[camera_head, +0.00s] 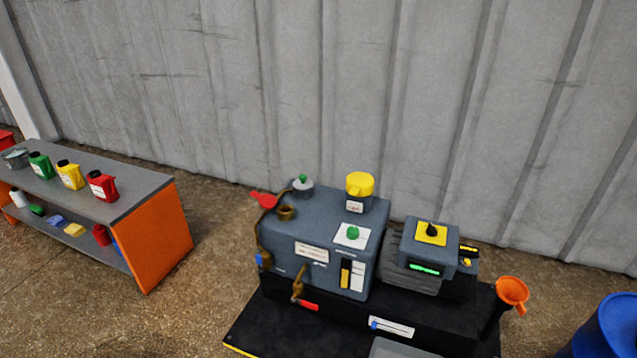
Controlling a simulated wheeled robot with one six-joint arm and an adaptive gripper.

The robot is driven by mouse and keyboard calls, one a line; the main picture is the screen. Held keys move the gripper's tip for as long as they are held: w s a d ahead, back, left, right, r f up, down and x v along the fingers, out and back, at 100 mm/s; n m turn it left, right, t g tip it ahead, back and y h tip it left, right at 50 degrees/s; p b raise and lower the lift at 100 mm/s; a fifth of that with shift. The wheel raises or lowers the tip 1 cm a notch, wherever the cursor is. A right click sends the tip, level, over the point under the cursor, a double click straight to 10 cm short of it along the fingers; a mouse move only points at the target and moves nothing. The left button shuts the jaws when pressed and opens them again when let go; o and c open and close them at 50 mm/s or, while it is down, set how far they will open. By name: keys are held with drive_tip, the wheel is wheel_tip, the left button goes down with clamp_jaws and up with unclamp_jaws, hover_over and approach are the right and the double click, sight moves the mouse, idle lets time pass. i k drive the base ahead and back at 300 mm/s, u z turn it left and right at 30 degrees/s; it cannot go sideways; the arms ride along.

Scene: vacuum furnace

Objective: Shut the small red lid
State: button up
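The small red lid (262,199) is at the top left edge of the grey-blue machine (318,222). It sits beside a short brass-coloured filler neck (287,212), to its left, and does not cover it. The neck's mouth looks open. The lid's hinge is too small to make out. My gripper is not in view.
The machine's top also bears a grey cap with a green knob (303,186), a yellow-capped cylinder (358,192) and a green knob (353,233). An orange funnel (512,291) stands at right, near a blue barrel (609,328). A shelf (150,195) with bottles stands left.

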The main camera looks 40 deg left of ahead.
sight(267, 201)
drive_tip(key=z, duration=1.85)
drive_tip(key=k, duration=2.4)
drive_tip(key=u, duration=2.5)
drive_tip(key=i, duration=1)
drive_tip(key=z, duration=0.05)
drive_tip(key=k, duration=0.25)
drive_tip(key=u, duration=0.1)
